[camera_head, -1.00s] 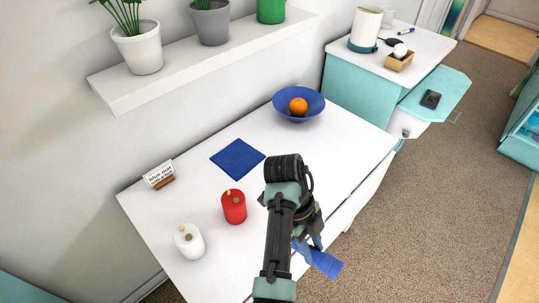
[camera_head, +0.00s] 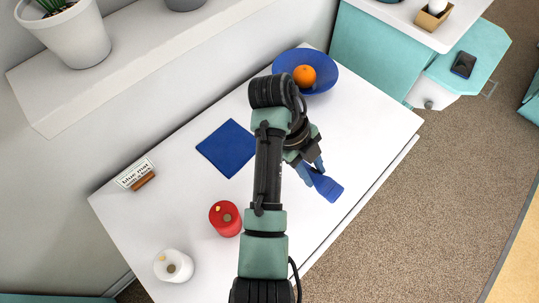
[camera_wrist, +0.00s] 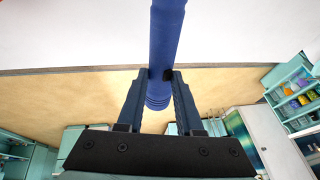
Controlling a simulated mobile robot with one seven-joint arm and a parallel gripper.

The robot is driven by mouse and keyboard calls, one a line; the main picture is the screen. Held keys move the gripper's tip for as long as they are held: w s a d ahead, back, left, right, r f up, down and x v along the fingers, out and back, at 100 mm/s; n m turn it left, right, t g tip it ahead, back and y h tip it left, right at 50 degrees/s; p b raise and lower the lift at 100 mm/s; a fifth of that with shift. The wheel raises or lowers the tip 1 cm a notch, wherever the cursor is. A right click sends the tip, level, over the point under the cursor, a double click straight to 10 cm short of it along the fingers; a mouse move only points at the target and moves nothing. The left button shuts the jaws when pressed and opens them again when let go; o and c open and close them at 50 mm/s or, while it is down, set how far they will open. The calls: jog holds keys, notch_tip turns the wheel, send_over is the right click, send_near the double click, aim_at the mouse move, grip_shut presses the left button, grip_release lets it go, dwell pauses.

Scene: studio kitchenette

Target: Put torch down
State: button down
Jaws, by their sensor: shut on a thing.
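The blue torch (camera_head: 327,187) is held by my gripper (camera_head: 314,166) over the right part of the white table (camera_head: 345,140), near its front edge. In the wrist view, the torch (camera_wrist: 166,35) runs upright through the picture, and my gripper's fingers (camera_wrist: 160,77) are shut on its body from both sides. A square blue mat (camera_head: 227,147) lies flat and bare on the table, left of my arm. I cannot tell how far the torch is above the table.
A red canister (camera_head: 225,219) and a white canister (camera_head: 174,266) stand at the near left. A small sign (camera_head: 135,174) stands by the wall. A blue bowl (camera_head: 320,82) with an orange (camera_head: 304,76) is at the far end. A wall shelf (camera_head: 150,65) overhangs the left.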

notch_tip(320, 180, down, 10)
jog(key=shift+r+b, duration=0.1)
jog(key=shift+b, duration=0.3)
jog(key=c, duration=0.6)
grip_release()
jog(key=shift+o, duration=0.2)
jog(key=p+v, duration=0.2)
jog(key=v, duration=1)
jog(key=shift+a, duration=0.15)
